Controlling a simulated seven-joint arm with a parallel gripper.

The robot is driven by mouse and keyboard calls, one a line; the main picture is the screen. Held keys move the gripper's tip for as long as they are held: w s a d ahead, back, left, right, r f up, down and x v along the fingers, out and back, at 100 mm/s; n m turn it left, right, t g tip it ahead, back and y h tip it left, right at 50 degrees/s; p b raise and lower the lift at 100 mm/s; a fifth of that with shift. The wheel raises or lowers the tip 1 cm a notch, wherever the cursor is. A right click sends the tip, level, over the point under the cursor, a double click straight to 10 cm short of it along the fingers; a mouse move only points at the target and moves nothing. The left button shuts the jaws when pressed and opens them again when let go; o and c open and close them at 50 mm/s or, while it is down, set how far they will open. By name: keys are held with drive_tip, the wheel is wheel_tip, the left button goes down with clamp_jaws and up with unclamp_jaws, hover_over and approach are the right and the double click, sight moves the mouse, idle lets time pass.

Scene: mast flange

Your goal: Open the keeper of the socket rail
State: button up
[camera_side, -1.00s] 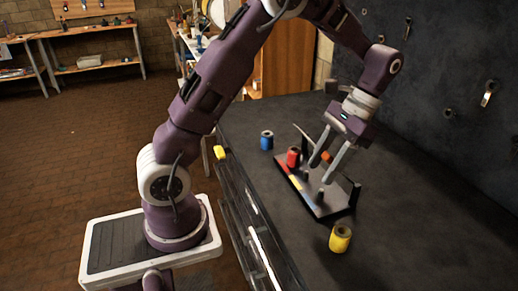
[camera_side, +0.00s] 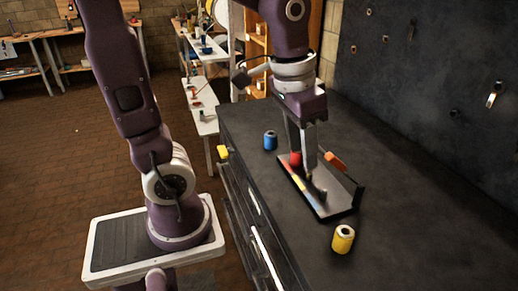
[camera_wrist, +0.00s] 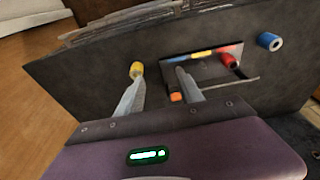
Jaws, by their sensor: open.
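The socket rail (camera_side: 328,208) is a dark plate with a red, yellow and blue strip, lying on the dark worktop. A red socket (camera_side: 295,159) is at its far end, partly behind a finger; it also shows in the wrist view (camera_wrist: 229,62). The keeper's orange grip (camera_side: 335,161) is at the rail's wall side; in the wrist view the grip (camera_wrist: 175,97) is beside a finger. A thin bar (camera_wrist: 230,84) runs along that side. My gripper (camera_side: 303,166) is open and empty over the rail, left of the orange grip and apparently apart from it.
Another yellow piece (camera_side: 223,153) is at the bench's left edge. The dark wall panel (camera_side: 430,95) rises at the right. Worktop between rail and panel is clear.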

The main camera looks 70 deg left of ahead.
drive_tip(key=s+d+r+t, duration=0.1)
drive_tip(key=s+r+t, duration=0.1)
drive_tip(key=s, duration=0.7)
drive_tip(key=shift+d+r+t, duration=0.15)
drive_tip(key=shift+d+t, duration=0.25)
drive_tip(key=shift+t, duration=0.3)
drive_tip(key=shift+c, duration=0.4)
